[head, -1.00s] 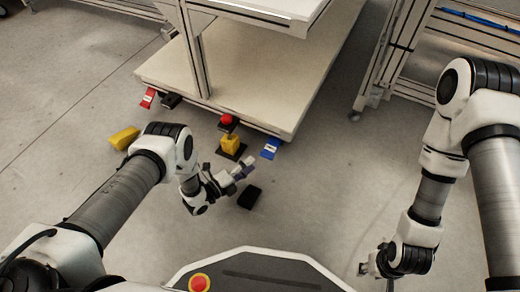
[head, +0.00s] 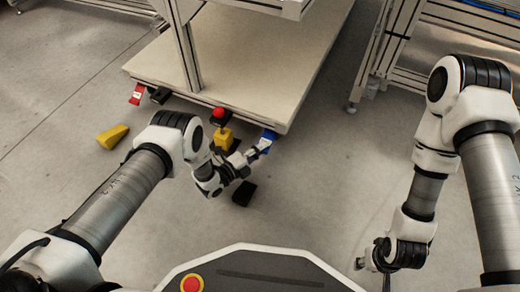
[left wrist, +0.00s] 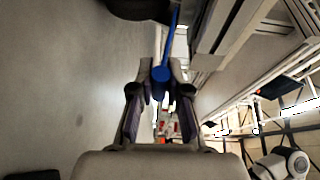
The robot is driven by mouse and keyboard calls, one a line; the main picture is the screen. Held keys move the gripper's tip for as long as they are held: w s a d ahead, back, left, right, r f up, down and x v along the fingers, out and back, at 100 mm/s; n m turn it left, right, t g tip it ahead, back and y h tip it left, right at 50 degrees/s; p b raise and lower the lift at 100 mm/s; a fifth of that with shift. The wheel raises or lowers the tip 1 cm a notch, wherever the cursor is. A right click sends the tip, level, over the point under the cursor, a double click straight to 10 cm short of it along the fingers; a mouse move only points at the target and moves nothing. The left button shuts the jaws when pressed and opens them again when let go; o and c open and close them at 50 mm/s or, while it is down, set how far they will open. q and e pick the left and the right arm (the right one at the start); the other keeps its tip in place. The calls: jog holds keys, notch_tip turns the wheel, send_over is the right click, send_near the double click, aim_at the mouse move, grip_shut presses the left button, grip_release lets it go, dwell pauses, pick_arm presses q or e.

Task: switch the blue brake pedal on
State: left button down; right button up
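The blue brake pedal (head: 267,142) sticks out low at the front right corner of the cart, partly covered by my left gripper. My left gripper (head: 252,155) is right at the pedal. In the left wrist view the blue pedal (left wrist: 161,75) shows as a blue rounded end with a thin blue bar, in line with the gap between the fingertips (left wrist: 160,84). The fingers stand apart; I cannot tell whether they touch it. My right gripper (head: 368,264) hangs low at the right, away from the cart, its fingers too small to read.
The cart (head: 235,98) has a pale lower shelf. A red pedal (head: 137,94) sits at its left corner. A yellow post with a red button (head: 219,113) stands beside my left gripper. A black block (head: 244,193) and a yellow wedge (head: 112,137) lie on the floor.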

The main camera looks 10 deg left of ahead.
pick_arm(q)
jog(key=shift+w+f+t+b, duration=0.1)
jog(key=shift+f+t+b, duration=0.3)
jog(key=shift+f+b, duration=0.55)
pick_arm(e)
jog(key=shift+w+f, duration=0.25)
jog(key=shift+f, duration=0.9)
pick_arm(q)
jog(key=shift+r+m+h, duration=0.3)
jog(key=shift+r, duration=0.1)
pick_arm(e)
jog(key=shift+r, duration=0.15)
pick_arm(q)
jog(key=c, duration=1.1)
grip_release()
jog(key=shift+c, duration=0.2)
jog(key=v, duration=1.2)
jog(key=shift+f, duration=0.15)
